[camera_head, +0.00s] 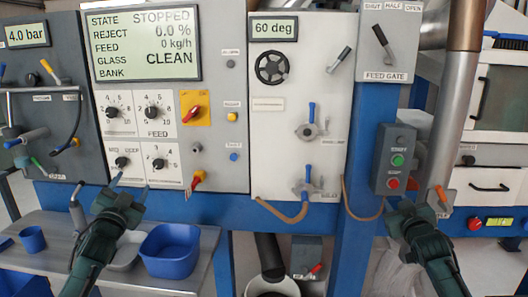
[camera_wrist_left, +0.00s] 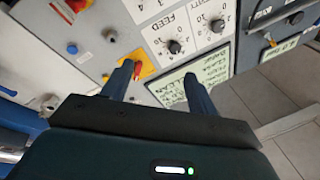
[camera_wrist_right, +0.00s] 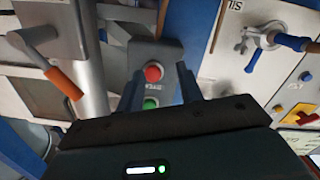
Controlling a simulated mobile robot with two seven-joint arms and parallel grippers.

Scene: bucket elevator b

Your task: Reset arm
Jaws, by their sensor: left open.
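My left gripper (camera_head: 131,186) is open and empty in front of the lower left of the control panel, below the feed knobs. In the left wrist view its two blue fingers (camera_wrist_left: 158,80) stand apart with the panel behind them. My right gripper (camera_head: 420,206) is in front of the blue post, just below the grey button box (camera_head: 394,160) with a green and a red button. In the right wrist view its fingers (camera_wrist_right: 158,88) stand apart on either side of the red and green buttons, with nothing seen between them. Whether they touch the box I cannot tell.
The display (camera_head: 144,42) reads STOPPED and CLEAN. Valve handles (camera_head: 308,128) and a black handwheel (camera_head: 271,67) stick out from the white panel. A blue bin (camera_head: 170,250) and a blue cup (camera_head: 33,239) stand on the metal table at lower left. A grey pipe (camera_head: 452,110) runs down at right.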

